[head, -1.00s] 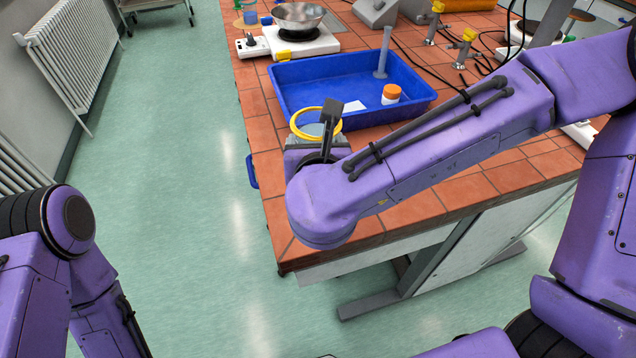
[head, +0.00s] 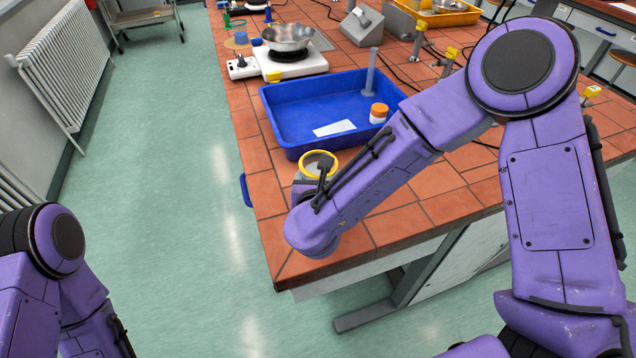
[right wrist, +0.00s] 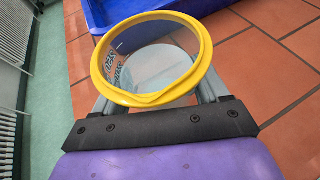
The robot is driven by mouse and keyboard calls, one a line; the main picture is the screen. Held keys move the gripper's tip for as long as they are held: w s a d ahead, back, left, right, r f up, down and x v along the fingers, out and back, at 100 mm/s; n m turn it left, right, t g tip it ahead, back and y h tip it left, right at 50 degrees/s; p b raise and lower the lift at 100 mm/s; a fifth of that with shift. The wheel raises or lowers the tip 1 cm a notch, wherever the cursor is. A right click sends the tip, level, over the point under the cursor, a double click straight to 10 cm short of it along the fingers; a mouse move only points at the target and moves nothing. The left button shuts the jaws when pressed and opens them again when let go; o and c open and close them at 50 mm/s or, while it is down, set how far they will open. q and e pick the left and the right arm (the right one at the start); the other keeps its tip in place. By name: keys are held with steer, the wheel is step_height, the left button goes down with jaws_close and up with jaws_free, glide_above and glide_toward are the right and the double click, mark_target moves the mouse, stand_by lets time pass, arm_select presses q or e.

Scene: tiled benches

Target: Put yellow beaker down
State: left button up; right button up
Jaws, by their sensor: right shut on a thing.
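The yellow beaker is a clear glass vessel with a yellow rim (head: 318,153). It is in front of the blue tray, over the near left part of the tiled bench. My right gripper (right wrist: 155,98) is shut on the yellow beaker (right wrist: 96,79), with one finger on each side below the rim. The rim shows large and open toward the wrist camera. My right forearm hides part of the beaker in the head view, and I cannot tell whether its base touches the tiles. My left gripper is out of view; only my left arm shows at the lower left.
The blue tray (head: 283,127) holds a white bottle with an orange cap (head: 378,112), a white label and a grey post. Behind it stand a hotplate (head: 300,66) and a metal bowl (head: 288,34). Bare tiles (head: 265,188) lie left of the gripper, near the bench edge.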

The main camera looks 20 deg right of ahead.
step_height(320, 180, down, 3)
steer(key=shift+r, duration=0.2)
steer(key=shift+s, duration=0.1)
steer(key=shift+f+b, duration=0.4)
steer(key=shift+f, duration=0.05)
steer(key=o, duration=1.3)
steer(key=shift+r, duration=0.1)
